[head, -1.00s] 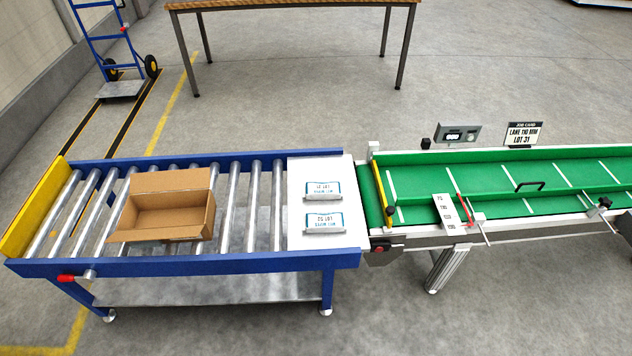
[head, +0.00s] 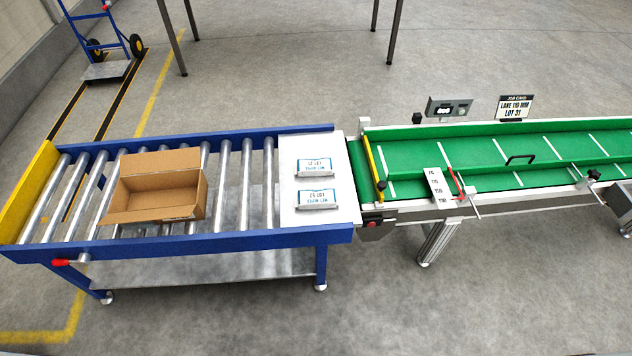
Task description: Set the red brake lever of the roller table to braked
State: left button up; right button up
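The roller table (head: 180,242) has a blue frame, steel rollers and a yellow end plate at its left. Its red brake lever (head: 61,262) sticks out low on the front rail near the left end. The red grip points left, roughly level, from a metal pivot (head: 84,258) below the rail. Which setting this is, I cannot read. Neither of my grippers shows in the head view.
An open cardboard box (head: 155,188) sits on the rollers. Two wipe packs (head: 316,198) lie on the white plate at right. A green conveyor (head: 480,160) adjoins on the right. A hand truck (head: 105,45) stands behind. Floor in front is clear.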

aim_at(84, 258)
jog(key=u, duration=1.95)
